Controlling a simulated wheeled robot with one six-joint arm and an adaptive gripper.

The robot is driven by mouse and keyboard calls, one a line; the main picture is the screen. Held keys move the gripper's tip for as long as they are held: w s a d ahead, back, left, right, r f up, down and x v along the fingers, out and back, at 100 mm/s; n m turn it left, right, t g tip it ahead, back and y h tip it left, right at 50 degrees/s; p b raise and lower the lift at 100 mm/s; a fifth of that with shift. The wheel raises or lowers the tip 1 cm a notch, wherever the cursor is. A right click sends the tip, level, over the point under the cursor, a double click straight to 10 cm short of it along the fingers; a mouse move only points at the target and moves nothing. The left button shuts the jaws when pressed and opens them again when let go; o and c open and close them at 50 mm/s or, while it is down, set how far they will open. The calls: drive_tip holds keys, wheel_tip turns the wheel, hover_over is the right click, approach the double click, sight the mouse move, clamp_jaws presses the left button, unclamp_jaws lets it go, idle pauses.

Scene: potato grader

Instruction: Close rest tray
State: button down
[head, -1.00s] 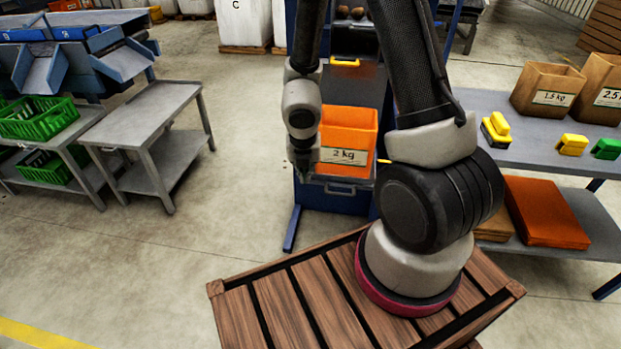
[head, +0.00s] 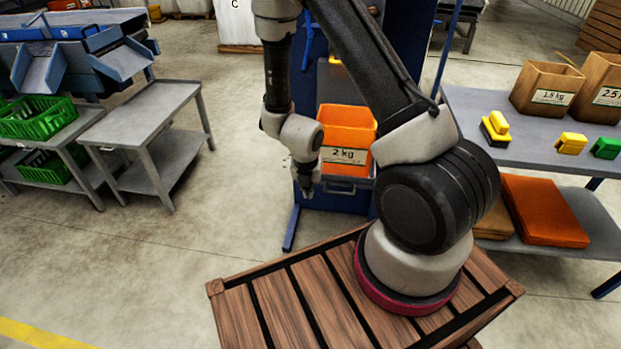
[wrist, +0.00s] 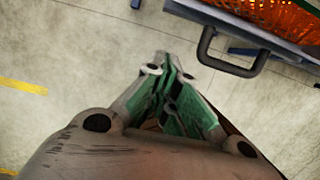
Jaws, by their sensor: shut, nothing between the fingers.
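The rest tray (head: 350,194) is a blue tray low on the front of a blue stand. An orange 2 kg box (head: 345,125) stands in it, and the tray appears pulled out. In the wrist view the dark U-shaped tray handle (wrist: 232,69) sticks out from the tray's front at the upper right. My gripper (head: 306,191) hangs in front of the tray's left part. In the wrist view its fingers (wrist: 172,78) are together and empty, with a gap between them and the handle. How far the tray stands out is hard to tell.
A wooden slatted platform (head: 285,303) is in the foreground under my arm. A grey table (head: 474,108) with paper bags and yellow and green blocks stands right. A grey trolley (head: 128,125) and green crates (head: 38,122) stand left. Floor between trolley and stand is clear.

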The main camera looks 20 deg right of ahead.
drive_tip(key=shift+w+d+r, duration=0.1)
drive_tip(key=shift+w+d, duration=0.45)
drive_tip(key=shift+w, duration=0.3)
drive_tip(key=shift+w+d+r, duration=0.1)
drive_tip(key=shift+w+d, duration=0.45)
drive_tip(key=shift+w, duration=0.3)
drive_tip(key=shift+w+d, duration=0.1)
drive_tip(key=shift+w, duration=0.05)
